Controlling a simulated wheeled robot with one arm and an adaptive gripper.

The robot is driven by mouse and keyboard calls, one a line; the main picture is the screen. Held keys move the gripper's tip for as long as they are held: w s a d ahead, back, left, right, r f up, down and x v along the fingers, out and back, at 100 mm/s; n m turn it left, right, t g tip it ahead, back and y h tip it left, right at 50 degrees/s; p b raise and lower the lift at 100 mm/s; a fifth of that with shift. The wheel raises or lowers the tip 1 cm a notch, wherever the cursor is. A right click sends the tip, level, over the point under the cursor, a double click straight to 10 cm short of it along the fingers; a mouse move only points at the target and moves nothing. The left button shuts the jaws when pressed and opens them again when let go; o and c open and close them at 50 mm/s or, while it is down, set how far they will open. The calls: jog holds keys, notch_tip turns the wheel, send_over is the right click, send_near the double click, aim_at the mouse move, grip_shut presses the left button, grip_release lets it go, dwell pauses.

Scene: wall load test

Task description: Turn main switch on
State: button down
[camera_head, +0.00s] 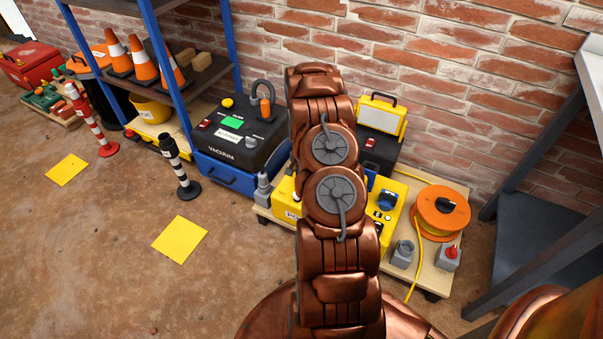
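No part is clearly marked as the main switch. A grey box with a red knob (451,252) sits at the right end of a low wooden pallet (263,211). A yellow unit (378,229) with blue socket covers and black parts stands on the pallet, partly hidden behind my copper arm. A black vacuum unit (236,140), labelled VACUUM, has a small red switch and a green label on top. My arm rises through the middle of the picture and covers part of the pallet. My gripper cannot be made out.
An orange cable reel (440,212) with a yellow cable stands on the pallet. A grey metal frame (534,235) is at the right. A blue-post shelf (177,89) with traffic cones is at the left. Striped posts and yellow squares (180,240) dot the mostly free floor.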

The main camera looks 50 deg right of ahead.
jog(key=shift+d+m, duration=0.1)
jog(key=shift+m, duration=0.3)
jog(key=c, duration=1.1)
grip_release()
notch_tip(320, 180, up, 12)
dwell(0.5)
